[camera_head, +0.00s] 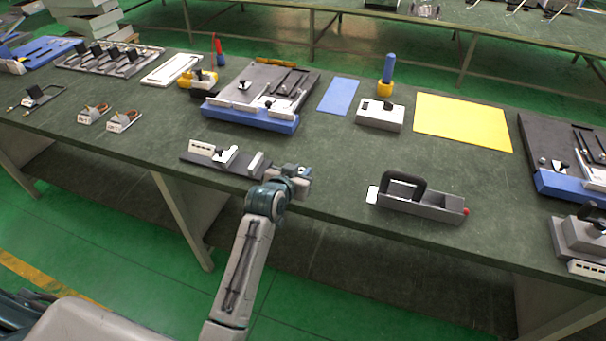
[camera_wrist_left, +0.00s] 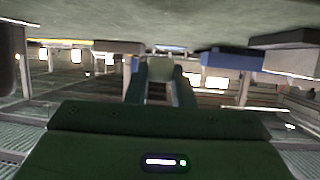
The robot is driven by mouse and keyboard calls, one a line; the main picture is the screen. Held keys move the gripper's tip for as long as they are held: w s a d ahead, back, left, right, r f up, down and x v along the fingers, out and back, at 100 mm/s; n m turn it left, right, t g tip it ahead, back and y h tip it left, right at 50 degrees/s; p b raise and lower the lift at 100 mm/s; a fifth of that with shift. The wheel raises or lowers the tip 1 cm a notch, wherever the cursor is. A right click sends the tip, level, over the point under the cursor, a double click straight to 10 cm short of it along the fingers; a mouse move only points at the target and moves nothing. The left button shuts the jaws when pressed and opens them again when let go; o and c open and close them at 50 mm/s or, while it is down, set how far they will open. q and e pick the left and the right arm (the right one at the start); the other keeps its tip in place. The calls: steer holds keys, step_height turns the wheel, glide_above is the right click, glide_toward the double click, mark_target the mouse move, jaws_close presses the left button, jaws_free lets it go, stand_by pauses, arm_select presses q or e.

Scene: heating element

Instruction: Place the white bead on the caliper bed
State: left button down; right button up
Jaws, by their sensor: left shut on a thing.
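My left gripper (camera_head: 304,173) is at the front edge of the table, just right of the caliper bed. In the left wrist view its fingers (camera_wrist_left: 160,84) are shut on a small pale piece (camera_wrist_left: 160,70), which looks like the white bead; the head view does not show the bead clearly. The caliper bed (camera_head: 238,171) is a dark flat plate along the front edge, with a white labelled block, a white slider and a pale upright block on it. The gripper appears close to its right end; I cannot tell whether they touch. My right gripper is not in view.
A grey tray with a black handle (camera_head: 430,204) stands to the right on the green table (camera_head: 330,190). Behind are a blue-edged fixture (camera_head: 250,116), a white-grey box (camera_head: 381,115), a blue mat (camera_head: 339,96) and a yellow mat (camera_head: 463,122). The table between gripper and tray is clear.

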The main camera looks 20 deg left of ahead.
arm_select(q)
steer(key=shift+w+d+f+p, duration=0.25)
steer(key=shift+w+f+p, duration=0.55)
steer(key=shift+f+p, duration=0.25)
steer(key=shift+f, duration=0.5)
steer(key=shift+s, duration=0.1)
steer(key=shift+f, duration=0.1)
steer(key=shift+f, duration=0.15)
steer(key=c, duration=1.3)
jaws_free()
steer(key=shift+o, duration=0.2)
